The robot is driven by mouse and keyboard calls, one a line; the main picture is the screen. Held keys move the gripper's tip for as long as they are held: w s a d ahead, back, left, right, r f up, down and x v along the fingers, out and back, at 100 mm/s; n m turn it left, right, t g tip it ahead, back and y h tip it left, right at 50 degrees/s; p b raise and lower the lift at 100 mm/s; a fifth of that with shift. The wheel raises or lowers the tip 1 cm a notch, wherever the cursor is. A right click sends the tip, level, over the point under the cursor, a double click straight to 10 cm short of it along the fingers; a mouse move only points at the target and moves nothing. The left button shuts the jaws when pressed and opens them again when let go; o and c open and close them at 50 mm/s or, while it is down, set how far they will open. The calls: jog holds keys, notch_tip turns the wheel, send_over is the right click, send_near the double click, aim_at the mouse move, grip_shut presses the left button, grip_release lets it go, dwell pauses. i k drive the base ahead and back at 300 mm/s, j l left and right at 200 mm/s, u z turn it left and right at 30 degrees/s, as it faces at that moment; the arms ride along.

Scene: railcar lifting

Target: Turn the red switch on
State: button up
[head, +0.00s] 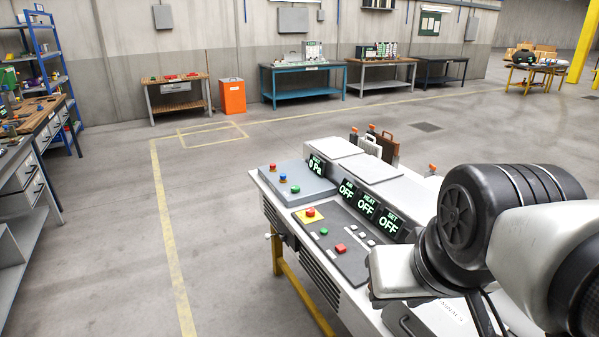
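The control console (262,184) stands in front of me. Its dark panel carries a red square switch (341,248), a green button (324,231) and a red round button on a yellow plate (310,212). A grey box (312,189) on the console holds another red button (272,167), with blue and green ones. My arm comes in from the right, over the console's near right part. I cannot make out my gripper's fingers. My arm hides part of the console behind it.
Bottles and cases (388,146) stand behind the console. A side bench (25,165) and blue shelf (48,70) are at left. An orange bin (232,96) and blue bench (303,88) line the wall. Floor left of the console is clear.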

aim_at(309, 212)
jog(key=i+j+z, duration=0.1)
jog(key=i+j, duration=0.35)
jog(key=i+j+z, duration=0.1)
jog(key=i+j, duration=0.8)
jog(key=j, duration=0.2)
jog(key=i+j+z, duration=0.15)
jog(key=i+j, duration=0.3)
